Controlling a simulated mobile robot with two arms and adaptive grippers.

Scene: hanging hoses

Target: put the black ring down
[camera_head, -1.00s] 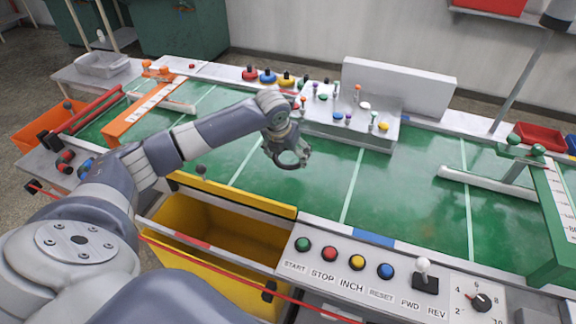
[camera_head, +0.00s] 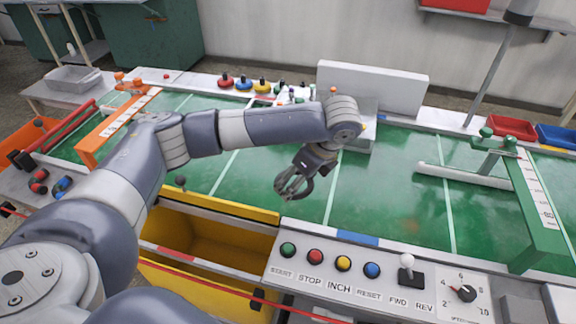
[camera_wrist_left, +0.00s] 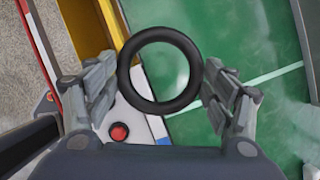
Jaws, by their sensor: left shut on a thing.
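The black ring (camera_wrist_left: 124,72) is between the fingers of my left gripper (camera_wrist_left: 160,82) in the left wrist view. The gripper is shut on it, with a finger at each side, and green belt shows through its hole. In the head view my left gripper (camera_head: 293,187) is over the green belt (camera_head: 385,190), just behind the button panel. The ring is hard to tell from the dark fingers there. I cannot tell how high it hangs over the belt. My right gripper is not in view.
The yellow bin (camera_head: 160,275) lies in front of the belt, left of the button panel (camera_head: 325,268). A white fixture with pegs (camera_head: 360,140) stands behind my gripper. A green measuring frame (camera_head: 540,215) is at right.

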